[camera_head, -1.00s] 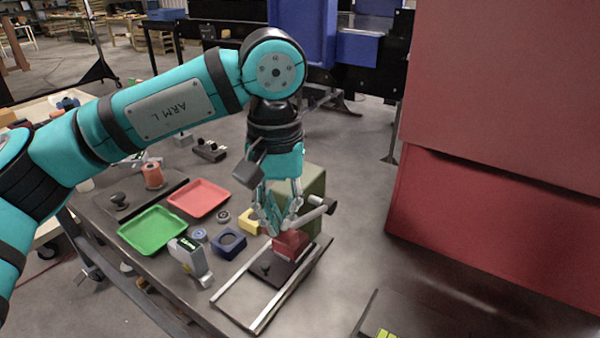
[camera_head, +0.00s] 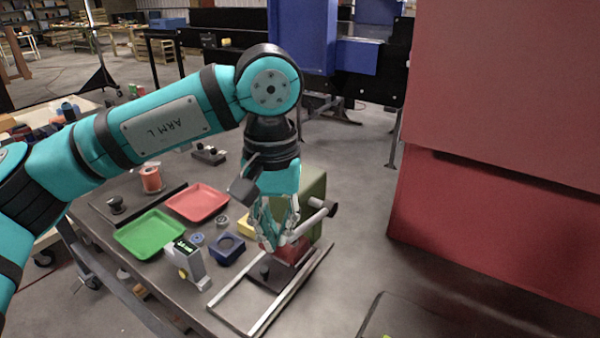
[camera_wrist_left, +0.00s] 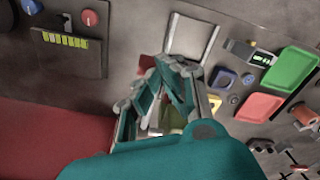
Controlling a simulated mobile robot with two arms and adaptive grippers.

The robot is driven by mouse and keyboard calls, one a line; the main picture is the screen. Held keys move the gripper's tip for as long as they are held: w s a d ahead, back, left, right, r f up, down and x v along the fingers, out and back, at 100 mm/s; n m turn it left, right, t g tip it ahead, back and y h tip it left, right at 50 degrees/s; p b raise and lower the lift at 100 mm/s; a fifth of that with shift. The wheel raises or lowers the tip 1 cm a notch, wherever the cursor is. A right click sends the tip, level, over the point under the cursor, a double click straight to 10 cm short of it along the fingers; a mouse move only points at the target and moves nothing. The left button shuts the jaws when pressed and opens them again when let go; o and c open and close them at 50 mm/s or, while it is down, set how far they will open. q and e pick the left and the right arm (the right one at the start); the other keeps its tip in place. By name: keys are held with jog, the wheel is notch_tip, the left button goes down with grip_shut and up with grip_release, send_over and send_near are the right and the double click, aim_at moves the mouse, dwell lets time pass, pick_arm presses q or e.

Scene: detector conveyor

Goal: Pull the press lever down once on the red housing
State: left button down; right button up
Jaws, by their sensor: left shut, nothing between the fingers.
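The small red housing (camera_head: 292,250) sits at the base of the olive-green press body (camera_head: 314,188), near the table's right edge. The press lever (camera_head: 308,220) is a light grey bar with a black knob, sloping up to the right. My left gripper (camera_head: 274,246) points down in front of the press, over the red housing and beside the lever. Its fingers are shut and empty and hide part of the housing. In the left wrist view the gripper (camera_wrist_left: 172,68) covers most of the press, and a bit of red (camera_wrist_left: 147,66) shows beside the fingers. Whether it touches the lever cannot be told.
A rail frame (camera_head: 254,318) extends in front of the press. A green tray (camera_head: 149,233), a red tray (camera_head: 197,202), a blue block (camera_head: 227,249) and a small display device (camera_head: 187,264) stand to the left. A large red cabinet (camera_head: 500,220) is at right.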

pick_arm(q)
jog(key=shift+s+f+b, duration=0.1)
jog(key=shift+f+b, duration=0.45)
jog(key=shift+f, duration=0.4)
jog(key=shift+s+a+f+b, duration=0.1)
jog(key=shift+f+b, duration=0.8)
jog(key=shift+f, duration=0.15)
jog(key=shift+f+b, duration=0.7)
jog(key=shift+f, duration=0.05)
jog(key=shift+f+b, duration=0.6)
jog(key=shift+f, duration=0.2)
dwell(0.7)
